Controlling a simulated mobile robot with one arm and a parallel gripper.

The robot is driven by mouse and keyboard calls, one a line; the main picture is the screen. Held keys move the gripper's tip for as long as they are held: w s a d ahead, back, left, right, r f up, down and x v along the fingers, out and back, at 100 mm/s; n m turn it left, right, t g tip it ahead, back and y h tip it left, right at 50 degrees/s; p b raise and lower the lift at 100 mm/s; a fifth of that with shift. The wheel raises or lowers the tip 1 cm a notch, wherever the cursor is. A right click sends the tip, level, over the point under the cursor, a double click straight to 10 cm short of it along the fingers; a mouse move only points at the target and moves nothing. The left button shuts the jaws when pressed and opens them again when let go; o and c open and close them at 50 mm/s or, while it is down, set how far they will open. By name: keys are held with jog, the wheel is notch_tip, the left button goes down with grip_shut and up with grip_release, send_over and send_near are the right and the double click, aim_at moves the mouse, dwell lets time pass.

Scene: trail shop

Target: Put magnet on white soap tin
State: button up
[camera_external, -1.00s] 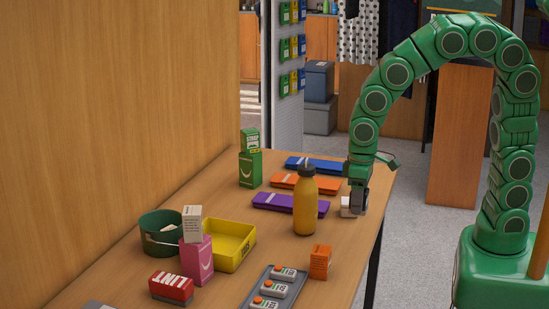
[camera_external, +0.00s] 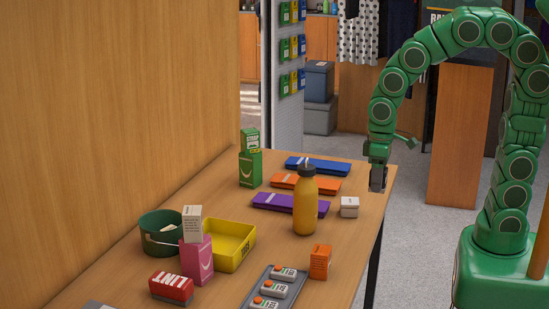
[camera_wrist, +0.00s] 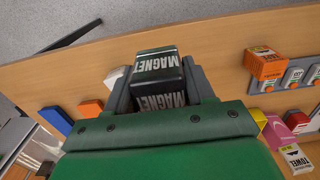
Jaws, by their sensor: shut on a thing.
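My gripper (camera_external: 378,180) hangs at the table's right edge, right of and a little behind the white soap tin (camera_external: 349,207), apart from it. The tin is a small white box standing on the wooden table, and nothing lies on its top. In the wrist view my gripper (camera_wrist: 158,82) is shut on the magnet (camera_wrist: 158,68), a black box with white "MAGNET" lettering. In the external view the dark magnet can hardly be told from the dark fingers. A white shape left of the fingers in the wrist view (camera_wrist: 114,78) looks like the tin.
An orange bottle (camera_external: 306,205) stands just left of the tin. Purple (camera_external: 280,203), orange (camera_external: 318,186) and blue (camera_external: 325,165) flat packs lie behind. A small orange box (camera_external: 320,262) and a grey tray (camera_external: 252,298) are nearer. Bare table lies in front of the tin.

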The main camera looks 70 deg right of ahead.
jog(key=s+d+r, duration=0.3)
jog(key=s+d, duration=0.1)
jog(key=d, duration=0.6)
send_over(350, 200)
jog(key=shift+s+a+f, duration=0.1)
jog(key=shift+s+f, duration=0.05)
jog(key=shift+f, duration=2.2)
jog(key=shift+s+a+f, duration=0.1)
jog(key=shift+f, duration=2.25)
jog(key=shift+w+d+f, duration=0.1)
jog(key=shift+w+f, duration=0.15)
jog(key=shift+f, duration=1.6)
jog(key=o, duration=1.1)
jog(key=shift+f, duration=0.1)
jog(key=shift+o, duration=0.2)
